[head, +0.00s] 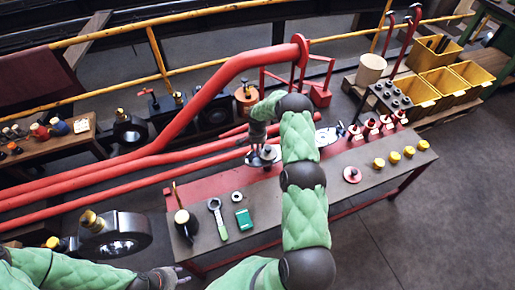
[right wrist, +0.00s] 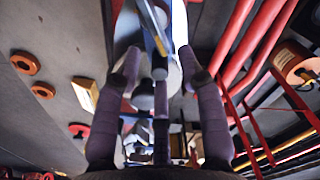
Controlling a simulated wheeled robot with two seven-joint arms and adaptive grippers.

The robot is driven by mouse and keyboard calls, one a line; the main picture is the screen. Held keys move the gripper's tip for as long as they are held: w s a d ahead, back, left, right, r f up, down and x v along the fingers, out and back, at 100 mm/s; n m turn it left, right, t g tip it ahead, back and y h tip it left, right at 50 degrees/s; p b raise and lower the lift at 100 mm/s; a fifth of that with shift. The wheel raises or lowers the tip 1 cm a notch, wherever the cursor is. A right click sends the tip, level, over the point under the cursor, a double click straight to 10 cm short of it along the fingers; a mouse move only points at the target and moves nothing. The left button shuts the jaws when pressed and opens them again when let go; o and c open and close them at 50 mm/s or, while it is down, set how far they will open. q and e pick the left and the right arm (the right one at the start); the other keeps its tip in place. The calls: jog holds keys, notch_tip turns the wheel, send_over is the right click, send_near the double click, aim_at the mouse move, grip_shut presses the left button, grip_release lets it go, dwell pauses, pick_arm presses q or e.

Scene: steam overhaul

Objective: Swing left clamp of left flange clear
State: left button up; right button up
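My right gripper (head: 258,137) is above the far edge of the bench, by a pale round metal flange part (head: 264,157). The right wrist view shows the gripper's fingers (right wrist: 162,75) spread apart, with a shiny metal plate and a bolt-like rod (right wrist: 158,65) between and beyond them. I cannot tell whether the fingers touch it. A second pale metal part (head: 326,137) lies to the right, partly behind my right arm. Which piece is the left clamp is too small to tell. My left gripper (head: 180,276) is low, off the bench's near left corner, apparently open and empty.
Thick red pipes (head: 180,140) run behind the bench (head: 335,195). On it lie a wrench (head: 217,220), a green box (head: 244,219), a black oil can (head: 185,222) and yellow knobs (head: 394,157). Yellow bins (head: 440,80) stand at the back right. The floor at right is clear.

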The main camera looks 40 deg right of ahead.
grip_shut()
jog(key=shift+w+f+n+b, duration=0.1)
jog(key=shift+w+n+b, duration=0.15)
jog(key=shift+n+b, duration=0.4)
jog(key=shift+w+f+n+b, duration=0.1)
jog(key=shift+w+n+b, duration=0.15)
jog(key=shift+n+b, duration=0.4)
jog(key=n, duration=0.1)
jog(key=w+n+b, duration=0.1)
jog(key=n+b, duration=0.1)
jog(key=shift+w+a+r+n, duration=0.1)
jog(key=shift+w+a+n, duration=0.05)
jog(key=shift+a+n, duration=0.2)
jog(key=shift+w+a+r+n+b, duration=0.1)
jog(key=shift+w+a+n+b, duration=0.3)
jog(key=shift+n, duration=1.1)
jog(key=shift+w+a+f+n+b, duration=0.1)
jog(key=shift+w+a+n+b, duration=0.3)
jog(key=shift+n, duration=1.05)
jog(key=shift+w+a+r+n+b, duration=0.1)
jog(key=shift+w+a+n+b, duration=0.25)
jog(key=shift+n, duration=1.15)
jog(key=shift+s, duration=0.1)
